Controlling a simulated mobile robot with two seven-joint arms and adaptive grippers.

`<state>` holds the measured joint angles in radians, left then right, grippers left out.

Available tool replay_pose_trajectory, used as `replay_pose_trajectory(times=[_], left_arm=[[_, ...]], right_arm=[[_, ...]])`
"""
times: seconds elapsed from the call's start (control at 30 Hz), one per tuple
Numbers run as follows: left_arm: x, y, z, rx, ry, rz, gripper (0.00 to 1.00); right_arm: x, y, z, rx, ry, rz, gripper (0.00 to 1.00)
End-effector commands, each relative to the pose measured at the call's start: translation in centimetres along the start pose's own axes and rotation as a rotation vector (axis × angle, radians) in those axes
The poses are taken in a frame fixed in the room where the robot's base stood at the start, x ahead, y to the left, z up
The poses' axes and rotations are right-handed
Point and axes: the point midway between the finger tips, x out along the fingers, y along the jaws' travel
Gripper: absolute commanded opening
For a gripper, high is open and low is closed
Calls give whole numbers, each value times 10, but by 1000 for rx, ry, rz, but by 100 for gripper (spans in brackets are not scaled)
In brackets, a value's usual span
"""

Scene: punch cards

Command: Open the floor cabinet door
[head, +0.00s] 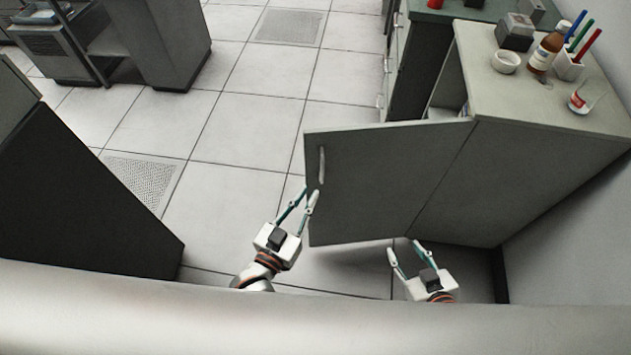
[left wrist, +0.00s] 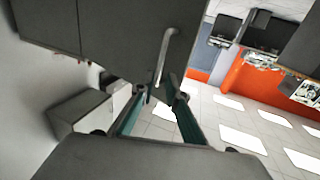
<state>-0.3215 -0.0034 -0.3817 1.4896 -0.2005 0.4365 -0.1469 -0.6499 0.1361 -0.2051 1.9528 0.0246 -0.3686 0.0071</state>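The grey floor cabinet (head: 540,170) stands at the right in the head view. A light bar handle (head: 322,165) sits near the door's free edge. My left gripper (head: 309,193) is at the lower end of the handle, fingers apart. In the left wrist view the handle (left wrist: 166,55) runs down towards the space between the fingertips (left wrist: 158,93); contact is not clear. My right gripper (head: 403,250) is open and empty by the door's lower edge.
A bottle (head: 545,53), a white cup (head: 506,62) and a pen holder (head: 568,66) stand on the cabinet top. A dark cabinet (head: 70,190) is at the left. Tiled floor (head: 235,125) between them is free. A wall borders the right.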

Motion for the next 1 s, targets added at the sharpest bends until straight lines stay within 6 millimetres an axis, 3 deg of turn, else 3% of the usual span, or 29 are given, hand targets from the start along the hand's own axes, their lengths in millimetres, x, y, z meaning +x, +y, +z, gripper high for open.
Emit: replay_pose_trajectory(times=[0.1, 0.23, 1.0], left_arm=[[-18, -1, 0, 0, -1, -1, 14], [-28, -1, 0, 1, 1, -1, 14], [-36, -8, 5, 8, -35, -10, 14]], right_arm=[[0, 0, 0, 0, 0, 0, 40], [0, 0, 0, 0, 0, 0, 40], [0, 0, 0, 1, 0, 0, 40]])
